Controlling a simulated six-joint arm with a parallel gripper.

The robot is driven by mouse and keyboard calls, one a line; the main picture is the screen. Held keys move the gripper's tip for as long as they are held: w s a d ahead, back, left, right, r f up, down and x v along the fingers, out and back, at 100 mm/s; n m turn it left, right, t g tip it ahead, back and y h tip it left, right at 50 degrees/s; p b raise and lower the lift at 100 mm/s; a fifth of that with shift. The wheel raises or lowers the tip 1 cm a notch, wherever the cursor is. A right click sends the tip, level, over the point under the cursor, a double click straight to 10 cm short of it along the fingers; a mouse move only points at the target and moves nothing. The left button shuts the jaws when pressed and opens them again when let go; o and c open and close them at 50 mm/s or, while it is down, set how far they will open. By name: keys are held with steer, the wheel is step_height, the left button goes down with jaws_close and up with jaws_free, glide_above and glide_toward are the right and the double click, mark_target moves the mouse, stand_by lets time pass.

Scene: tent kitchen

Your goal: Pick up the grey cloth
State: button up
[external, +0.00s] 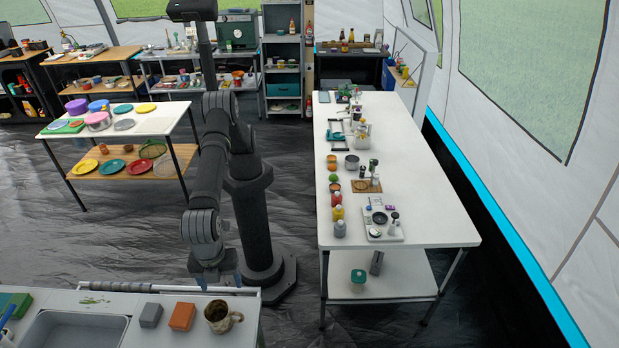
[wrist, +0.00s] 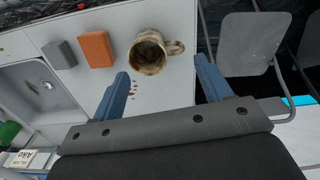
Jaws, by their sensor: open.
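A small grey block-shaped piece (external: 150,315) lies on the near counter, left of an orange block. It also shows at the upper left in the wrist view (wrist: 60,54). It is the only grey item of cloth-like size I see there; I cannot tell whether it is folded cloth. My gripper (external: 220,282) is open and empty, above the counter's far edge. The grey piece is apart from the fingers, beyond the left one.
An orange block (external: 182,316) lies beside the grey piece. A brown-stained mug (external: 222,318) stands right of it, closest to the fingers. A sink (external: 72,332) is at the left, with a rail (external: 150,288) along the far edge. A long white table (external: 430,215) stands at right.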

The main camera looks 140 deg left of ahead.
steer(key=s+d+r+m, duration=0.2)
steer(key=s+d, duration=1.5)
glide_above(151, 306)
step_height(151, 306, down, 12)
steer(key=shift+w+a+r, duration=0.1)
steer(key=shift+w+r, duration=0.05)
steer(key=shift+r, duration=0.05)
steer(key=shift+f, duration=2.85)
steer(key=c, duration=1.1)
steer(key=shift+o, duration=0.2)
steer(key=shift+r, duration=0.1)
